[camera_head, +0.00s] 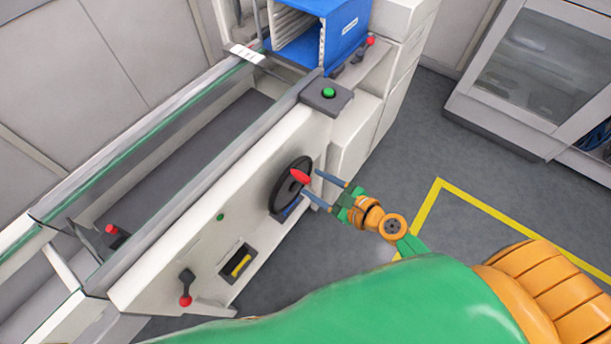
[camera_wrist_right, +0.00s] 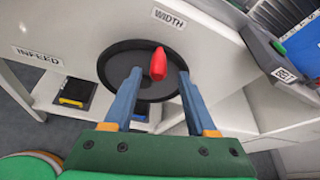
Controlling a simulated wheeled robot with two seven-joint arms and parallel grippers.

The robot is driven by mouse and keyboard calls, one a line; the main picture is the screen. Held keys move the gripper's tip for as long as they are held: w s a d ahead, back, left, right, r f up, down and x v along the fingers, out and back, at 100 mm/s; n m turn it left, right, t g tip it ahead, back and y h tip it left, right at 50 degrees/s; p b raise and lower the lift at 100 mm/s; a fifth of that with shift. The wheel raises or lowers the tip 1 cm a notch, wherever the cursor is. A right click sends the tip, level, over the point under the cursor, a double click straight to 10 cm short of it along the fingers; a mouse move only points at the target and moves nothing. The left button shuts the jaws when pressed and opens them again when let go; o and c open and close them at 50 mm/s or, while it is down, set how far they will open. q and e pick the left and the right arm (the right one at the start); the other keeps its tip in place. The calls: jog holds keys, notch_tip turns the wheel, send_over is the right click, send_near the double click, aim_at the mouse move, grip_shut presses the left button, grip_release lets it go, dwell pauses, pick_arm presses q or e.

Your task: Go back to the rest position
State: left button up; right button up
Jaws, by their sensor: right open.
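My right gripper (camera_head: 318,190) is open in front of the black handwheel (camera_head: 283,188) on the side panel of the white machine. Its blue fingers also show in the right wrist view (camera_wrist_right: 155,95), spread apart below and to either side of the wheel's red handle (camera_wrist_right: 158,63). The handle (camera_head: 300,176) stands out from the wheel. I cannot tell whether a finger touches the wheel. A label reading "WIDTH" (camera_wrist_right: 168,18) is above the wheel. My left gripper is not in view.
A blue rack (camera_head: 343,30) stands on the machine's far end, near a green button (camera_head: 328,92). A red-knobbed lever (camera_head: 186,290) and a yellow-handled recess (camera_head: 240,265) are lower on the panel. A glass-front cabinet (camera_head: 530,70) stands right; grey floor with yellow tape (camera_head: 490,210) lies between.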

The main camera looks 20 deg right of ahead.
jog(key=shift+v, duration=1.2)
jog(key=shift+f, duration=0.15)
